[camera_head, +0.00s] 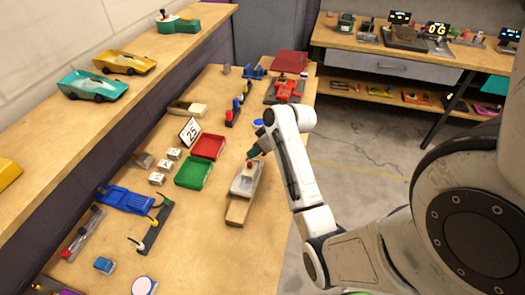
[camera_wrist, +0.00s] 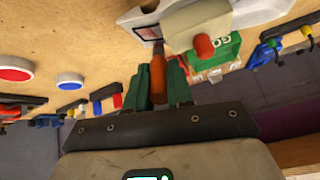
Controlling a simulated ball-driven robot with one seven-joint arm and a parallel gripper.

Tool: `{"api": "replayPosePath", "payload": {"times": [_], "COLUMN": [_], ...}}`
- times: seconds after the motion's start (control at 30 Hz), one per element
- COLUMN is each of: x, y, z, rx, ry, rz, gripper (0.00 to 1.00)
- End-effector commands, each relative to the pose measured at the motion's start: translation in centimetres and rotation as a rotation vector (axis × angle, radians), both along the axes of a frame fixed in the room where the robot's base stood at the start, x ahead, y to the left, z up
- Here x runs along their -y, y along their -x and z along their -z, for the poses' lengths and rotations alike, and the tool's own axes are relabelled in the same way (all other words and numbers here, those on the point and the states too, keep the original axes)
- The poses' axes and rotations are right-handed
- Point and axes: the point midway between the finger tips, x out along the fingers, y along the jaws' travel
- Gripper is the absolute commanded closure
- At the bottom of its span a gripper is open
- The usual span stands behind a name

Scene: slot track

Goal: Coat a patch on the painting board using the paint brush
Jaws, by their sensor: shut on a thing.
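My gripper (camera_wrist: 160,82) has green fingers shut on the paint brush (camera_wrist: 157,75), whose orange-brown handle shows between them in the wrist view. In the head view my gripper (camera_head: 257,149) is over the far end of the pale grey board (camera_head: 246,181); the brush is mostly hidden there.
A wooden block (camera_head: 238,211) adjoins the board's near end. Red (camera_head: 208,146) and green (camera_head: 194,173) trays lie to its left, with a "25" sign (camera_head: 190,132) behind. A red device (camera_head: 285,88) is farther along the bench. Bare bench lies at the near right.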

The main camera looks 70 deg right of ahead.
Motion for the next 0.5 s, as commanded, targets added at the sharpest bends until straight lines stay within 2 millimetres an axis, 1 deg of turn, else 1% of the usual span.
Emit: {"api": "replayPosePath", "payload": {"times": [0.23,0.5], "x": [0.0,0.1], "y": [0.0,2.1], "z": [0.0,0.1], "rx": [0.000,-0.002], "ry": [0.000,-0.001], "rz": [0.002,0.003], "gripper": [1.00,1.00]}}
